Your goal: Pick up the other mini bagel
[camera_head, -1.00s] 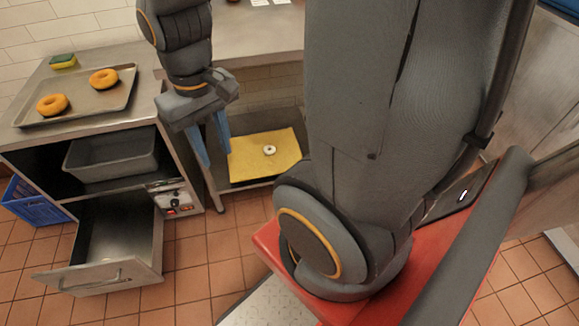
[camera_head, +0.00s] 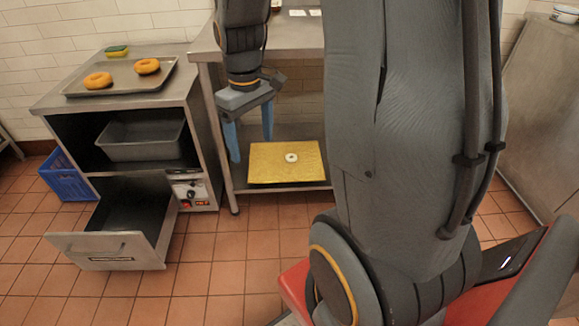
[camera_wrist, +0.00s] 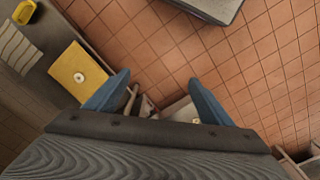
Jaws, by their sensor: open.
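Two golden-brown ring-shaped bagels, one on the left (camera_head: 98,81) and one on the right (camera_head: 147,66), lie apart on a metal tray (camera_head: 118,88) on the left counter. A small white ring (camera_head: 291,158) lies on a yellow mat (camera_head: 262,177) on the low shelf; it also shows in the wrist view (camera_wrist: 79,78). I cannot tell whether this ring is a mini bagel. My gripper (camera_head: 251,148) points down with its blue fingers apart and empty, in front of the shelf and left of the ring. In the wrist view both fingers (camera_wrist: 158,98) are spread, with nothing between them.
The left counter holds a green-and-yellow sponge (camera_head: 116,51). Under it are a grey bin (camera_head: 140,150) and a pulled-out drawer (camera_head: 105,250) jutting over the floor. A blue crate (camera_head: 68,180) stands at the left.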

